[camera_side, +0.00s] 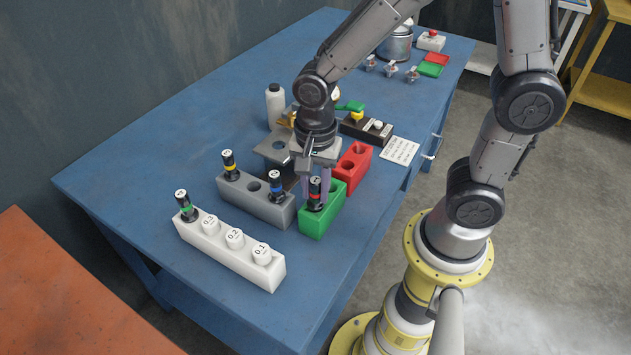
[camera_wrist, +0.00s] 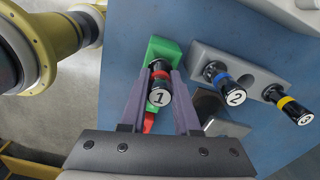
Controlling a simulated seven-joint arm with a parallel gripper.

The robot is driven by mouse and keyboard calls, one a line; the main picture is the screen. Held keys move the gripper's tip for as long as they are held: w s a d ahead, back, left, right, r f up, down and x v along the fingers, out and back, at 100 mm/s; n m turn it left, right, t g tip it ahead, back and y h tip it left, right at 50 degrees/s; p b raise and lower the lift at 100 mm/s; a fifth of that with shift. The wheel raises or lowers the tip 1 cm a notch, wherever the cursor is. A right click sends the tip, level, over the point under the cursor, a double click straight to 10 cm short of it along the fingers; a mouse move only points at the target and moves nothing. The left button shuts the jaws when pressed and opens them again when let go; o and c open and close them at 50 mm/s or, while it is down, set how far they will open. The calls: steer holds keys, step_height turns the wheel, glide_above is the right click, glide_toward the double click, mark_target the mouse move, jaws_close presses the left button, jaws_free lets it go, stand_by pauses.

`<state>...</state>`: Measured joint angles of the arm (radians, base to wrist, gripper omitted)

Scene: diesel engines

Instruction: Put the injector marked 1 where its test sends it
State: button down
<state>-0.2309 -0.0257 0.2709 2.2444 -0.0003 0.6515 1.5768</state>
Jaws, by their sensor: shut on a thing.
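The injector marked 1 (camera_wrist: 160,93) is black with a red band and a white numbered cap. My gripper (camera_wrist: 160,80) is shut on it. It stands about upright at the green block (camera_side: 320,224), its lower end hidden in or behind the block; I cannot tell how deep it sits. It also shows in the side view (camera_side: 315,195), between my fingers. The red block (camera_side: 352,168) behind the green one has holes and looks empty.
A grey rack (camera_side: 235,190) left of the green block holds injectors 2 (camera_wrist: 233,97), blue-banded, and 3 (camera_wrist: 303,116), yellow-banded, with an empty hole between. A white block (camera_side: 215,235) holds a green-banded injector (camera_side: 185,205) and numbered white caps. A written card (camera_side: 399,150) lies right of the red block.

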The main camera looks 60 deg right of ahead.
steer(key=shift+f, duration=0.25)
stand_by(0.5)
steer(key=shift+c, duration=1.2)
jaws_free()
steer(key=shift+r, duration=4)
steer(key=shift+d, duration=0.1)
